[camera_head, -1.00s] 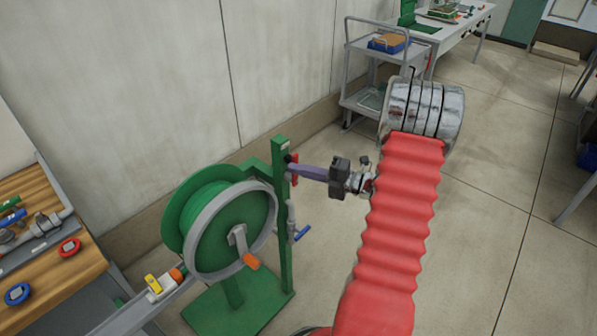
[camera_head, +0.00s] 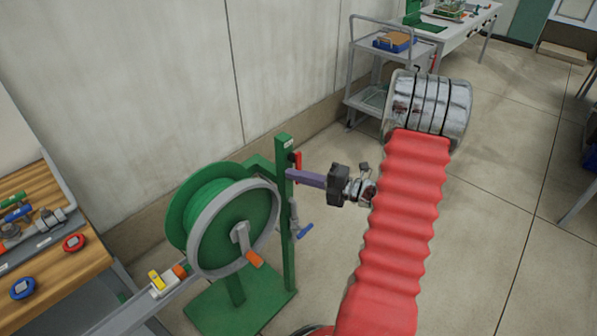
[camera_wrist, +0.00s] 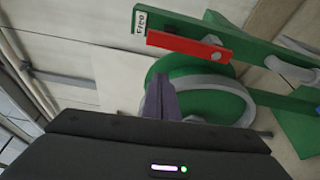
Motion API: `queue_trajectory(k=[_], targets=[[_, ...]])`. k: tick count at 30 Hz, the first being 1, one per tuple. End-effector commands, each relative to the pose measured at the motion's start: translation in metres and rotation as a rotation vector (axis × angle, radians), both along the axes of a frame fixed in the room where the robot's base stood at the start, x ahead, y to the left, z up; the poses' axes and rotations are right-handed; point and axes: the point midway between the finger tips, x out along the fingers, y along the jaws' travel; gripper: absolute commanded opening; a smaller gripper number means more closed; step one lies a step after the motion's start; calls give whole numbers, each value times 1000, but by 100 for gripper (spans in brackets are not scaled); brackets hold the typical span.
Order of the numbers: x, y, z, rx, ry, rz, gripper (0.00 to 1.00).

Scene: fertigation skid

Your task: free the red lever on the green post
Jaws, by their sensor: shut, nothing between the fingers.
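The green post (camera_head: 287,225) stands beside the hose reel. The red lever (camera_head: 298,160) is near its top, just above my fingertips. In the wrist view the red lever (camera_wrist: 185,44) is bolted to the green post (camera_wrist: 250,50). It lies nearly along the post, its free end close to a white label reading "Free" (camera_wrist: 139,22). My gripper (camera_head: 291,175) has purple fingers, shut and empty, at the post's upper part. In the wrist view my gripper (camera_wrist: 160,82) is below the lever, with a visible gap between them; depth is hard to judge.
The green reel (camera_head: 225,225) with a grey rim and orange handle stands left of the post. A blue-handled valve (camera_head: 304,230) is on the post below my gripper. A wooden bench (camera_head: 60,265) is at left, a grey cart (camera_head: 375,95) behind.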

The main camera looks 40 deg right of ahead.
Motion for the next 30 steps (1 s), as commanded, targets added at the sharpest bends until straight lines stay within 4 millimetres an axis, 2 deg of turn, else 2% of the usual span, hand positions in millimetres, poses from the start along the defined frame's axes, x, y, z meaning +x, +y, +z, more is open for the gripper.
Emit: queue_trajectory(k=[18, 23, 30], targets=[[-70, -40, -1, 1, 0, 0, 0], [-78, -44, -1, 1, 1, 2, 0], [-78, -44, -1, 1, 1, 3, 0]])
